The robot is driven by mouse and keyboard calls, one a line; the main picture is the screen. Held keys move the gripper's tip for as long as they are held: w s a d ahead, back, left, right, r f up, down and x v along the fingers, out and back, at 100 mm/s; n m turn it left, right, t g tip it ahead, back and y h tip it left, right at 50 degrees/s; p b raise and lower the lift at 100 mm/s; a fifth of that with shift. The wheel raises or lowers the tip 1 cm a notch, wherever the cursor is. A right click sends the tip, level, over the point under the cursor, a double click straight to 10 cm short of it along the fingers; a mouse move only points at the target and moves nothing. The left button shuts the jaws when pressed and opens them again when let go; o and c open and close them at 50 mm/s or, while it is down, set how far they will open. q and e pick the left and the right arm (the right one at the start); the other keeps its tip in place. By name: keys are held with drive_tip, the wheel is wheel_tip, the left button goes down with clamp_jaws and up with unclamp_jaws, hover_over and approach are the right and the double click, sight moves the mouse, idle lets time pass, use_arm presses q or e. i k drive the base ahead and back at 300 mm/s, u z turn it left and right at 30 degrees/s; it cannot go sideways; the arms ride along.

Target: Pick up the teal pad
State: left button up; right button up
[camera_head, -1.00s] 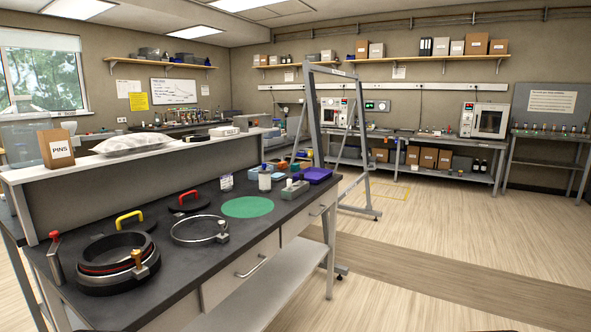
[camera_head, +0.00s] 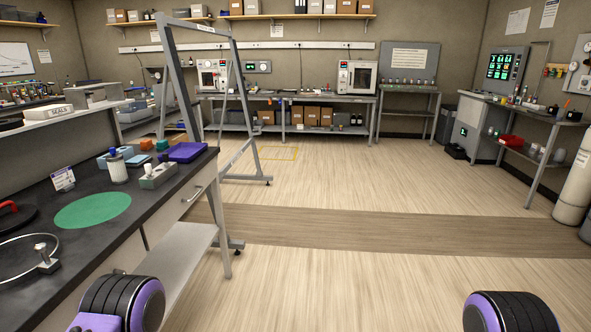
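A flat, round green-teal pad (camera_head: 93,210) lies on the dark bench top (camera_head: 60,252) at the left. A small teal block (camera_head: 162,145) sits farther back on the same bench, beside an orange piece (camera_head: 147,144). I cannot tell for certain which of the two is the teal pad. Neither is touched by a gripper. Both my grippers are out of view; only purple and black parts of my arms show at the bottom edge.
Near the pad are a metal ring (camera_head: 22,262), a white bottle (camera_head: 117,167), a grey block with knobs (camera_head: 158,175) and a purple tray (camera_head: 187,151). A grey metal frame (camera_head: 181,85) stands behind the bench's right end. The floor (camera_head: 380,270) at the right is clear.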

sight(161, 145)
drive_tip(key=z, duration=0.55)
drive_tip(key=i, duration=2.3)
drive_tip(key=u, duration=0.4)
drive_tip(key=i, duration=1.1)
drive_tip(key=u, duration=0.8)
